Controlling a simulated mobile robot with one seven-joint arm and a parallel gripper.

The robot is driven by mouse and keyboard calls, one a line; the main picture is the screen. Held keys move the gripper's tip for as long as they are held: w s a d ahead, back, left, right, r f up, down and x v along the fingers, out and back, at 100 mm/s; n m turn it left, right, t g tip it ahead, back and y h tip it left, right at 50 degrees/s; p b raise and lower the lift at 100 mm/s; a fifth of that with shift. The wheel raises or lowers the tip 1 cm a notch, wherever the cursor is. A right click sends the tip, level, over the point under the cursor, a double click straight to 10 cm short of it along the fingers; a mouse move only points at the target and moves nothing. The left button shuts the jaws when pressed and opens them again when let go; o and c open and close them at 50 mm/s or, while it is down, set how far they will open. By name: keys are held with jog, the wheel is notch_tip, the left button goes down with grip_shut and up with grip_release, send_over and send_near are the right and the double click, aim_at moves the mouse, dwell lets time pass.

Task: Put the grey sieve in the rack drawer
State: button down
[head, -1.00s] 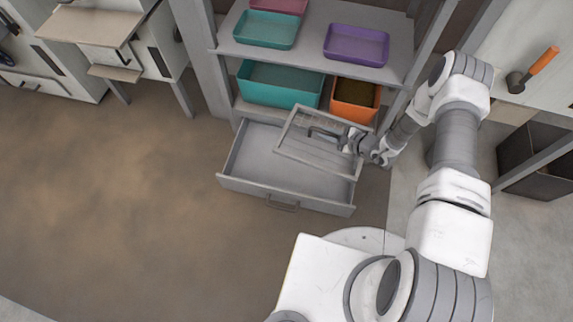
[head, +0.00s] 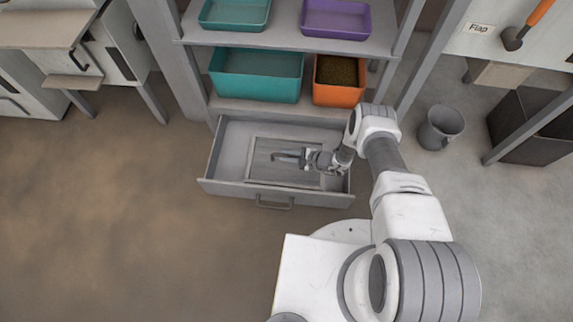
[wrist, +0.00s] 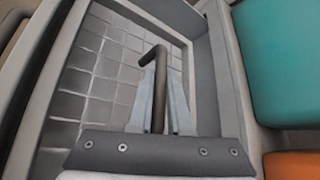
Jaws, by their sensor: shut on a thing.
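The grey sieve (head: 258,158) is a rectangular frame with a mesh and a dark bar handle. It now lies within the walls of the open rack drawer (head: 230,190), and appears level in it. In the wrist view the sieve's mesh (wrist: 92,92) and frame fill the middle, and the bent handle (wrist: 159,95) stands between my fingers. My gripper (head: 300,157) is shut on the sieve's handle; its fingers also show in the wrist view (wrist: 160,105). Whether the sieve touches the drawer floor cannot be told. My wrist hides part of its right side.
Above the drawer, the rack holds a teal bin (head: 257,78) and an orange bin (head: 338,90) with dark contents. A purple tray (head: 336,18) is on the upper shelf. A grey bucket (head: 440,127) stands on the floor at right. The floor at left is clear.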

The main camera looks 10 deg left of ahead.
aim_at(287, 163)
jog(key=shift+w+f+b, duration=0.1)
jog(key=shift+f+b, duration=1.15)
jog(key=shift+f, duration=1.4)
jog(key=shift+f, duration=0.1)
jog(key=shift+f, duration=0.5)
jog(key=c, duration=0.8)
grip_release()
jog(key=shift+c, duration=0.2)
jog(key=shift+r, duration=0.45)
jog(key=p+v, duration=0.4)
jog(key=v, duration=0.8)
jog(key=shift+r+p, duration=0.2)
jog(key=shift+p, duration=0.15)
